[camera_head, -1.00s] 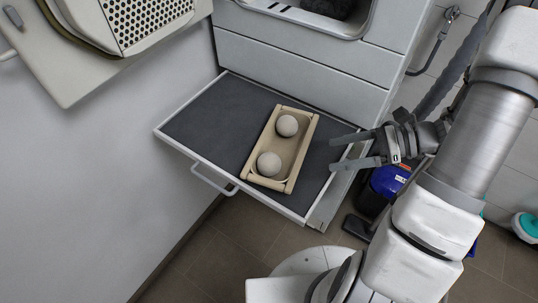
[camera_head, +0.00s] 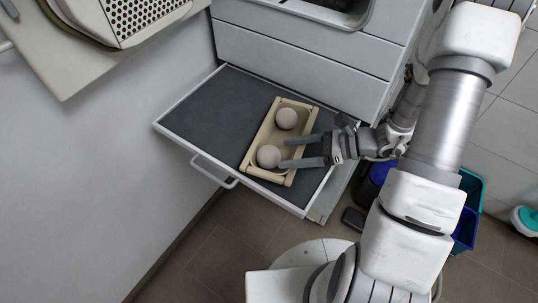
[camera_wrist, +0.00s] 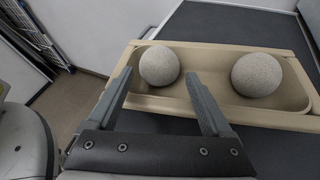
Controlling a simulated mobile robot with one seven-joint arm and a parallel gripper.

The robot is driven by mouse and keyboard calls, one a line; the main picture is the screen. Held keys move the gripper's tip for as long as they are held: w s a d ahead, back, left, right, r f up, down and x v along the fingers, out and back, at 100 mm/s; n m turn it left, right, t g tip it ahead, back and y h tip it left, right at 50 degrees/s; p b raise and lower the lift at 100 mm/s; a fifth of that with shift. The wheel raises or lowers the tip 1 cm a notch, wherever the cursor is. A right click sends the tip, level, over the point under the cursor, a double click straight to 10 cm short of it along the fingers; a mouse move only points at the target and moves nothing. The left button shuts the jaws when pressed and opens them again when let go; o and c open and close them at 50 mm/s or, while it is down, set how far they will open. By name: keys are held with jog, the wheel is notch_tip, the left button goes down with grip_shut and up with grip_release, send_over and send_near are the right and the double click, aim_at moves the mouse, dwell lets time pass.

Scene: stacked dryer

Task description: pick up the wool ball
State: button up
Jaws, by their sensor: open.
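Two pale grey wool balls lie in a beige tray (camera_head: 247,160), one near its front end (camera_head: 268,156) and one near its back end (camera_head: 287,118). My gripper (camera_head: 283,153) is open and empty, its fingers pointing left over the tray's right side, close to the front ball. In the wrist view the front ball (camera_wrist: 159,66) shows just beyond and between the two fingertips (camera_wrist: 159,78). The back ball (camera_wrist: 257,75) is to the right, outside the fingers. I cannot tell whether a finger touches the front ball.
The tray sits on the dark mat of a pulled-out drawer (camera_head: 205,115) with a pale rim and a front handle (camera_head: 214,172). An open dryer door (camera_head: 75,50) hangs at upper left. Blue and teal bins (camera_head: 466,230) stand on the floor at right.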

aim_at(279, 153)
jog(key=x, duration=0.5)
jog(key=shift+f, duration=0.1)
jog(key=c, duration=1)
jog(key=shift+o, duration=0.2)
